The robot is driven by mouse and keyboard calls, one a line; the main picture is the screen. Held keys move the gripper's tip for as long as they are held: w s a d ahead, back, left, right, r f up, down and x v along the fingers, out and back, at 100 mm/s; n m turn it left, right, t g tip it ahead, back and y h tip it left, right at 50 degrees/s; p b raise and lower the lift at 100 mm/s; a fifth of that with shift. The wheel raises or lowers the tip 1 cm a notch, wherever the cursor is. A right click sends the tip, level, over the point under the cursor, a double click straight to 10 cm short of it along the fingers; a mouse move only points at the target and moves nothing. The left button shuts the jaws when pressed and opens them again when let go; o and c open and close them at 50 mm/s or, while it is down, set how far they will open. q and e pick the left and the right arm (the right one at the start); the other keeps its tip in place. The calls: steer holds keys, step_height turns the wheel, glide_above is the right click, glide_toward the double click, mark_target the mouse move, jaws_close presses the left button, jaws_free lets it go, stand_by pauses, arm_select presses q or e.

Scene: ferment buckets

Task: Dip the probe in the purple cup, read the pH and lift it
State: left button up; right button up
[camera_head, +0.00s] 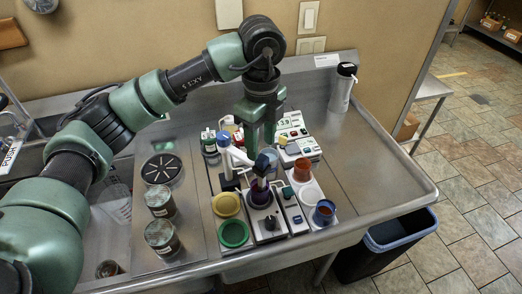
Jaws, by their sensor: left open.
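The purple cup (259,198) stands on a white and dark device in the middle of the steel counter. A slim upright piece with a blue top (262,161), probably the probe, stands over the cup; its lower end is hard to make out. My left gripper (262,145) is open and points down just above and behind the blue top. I cannot tell whether its fingers are beside that top or short of it. A meter with a small green display (285,122) stands behind to the right; it seems to read 3.9. My right gripper is not in view.
Yellow (226,205) and green (233,233) cups stand left of the purple one, orange (302,169) and blue (324,212) cups right. A white arm (224,139) rises close by. Jars (160,203) stand further left. The counter's right side is mostly clear, with a bottle (342,88) behind.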

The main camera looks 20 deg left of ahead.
mark_target(262, 157)
arm_select(q)
steer(key=shift+d+f+p, duration=0.1)
steer(key=shift+f+p, duration=0.45)
steer(key=shift+f, duration=1.6)
jaws_close()
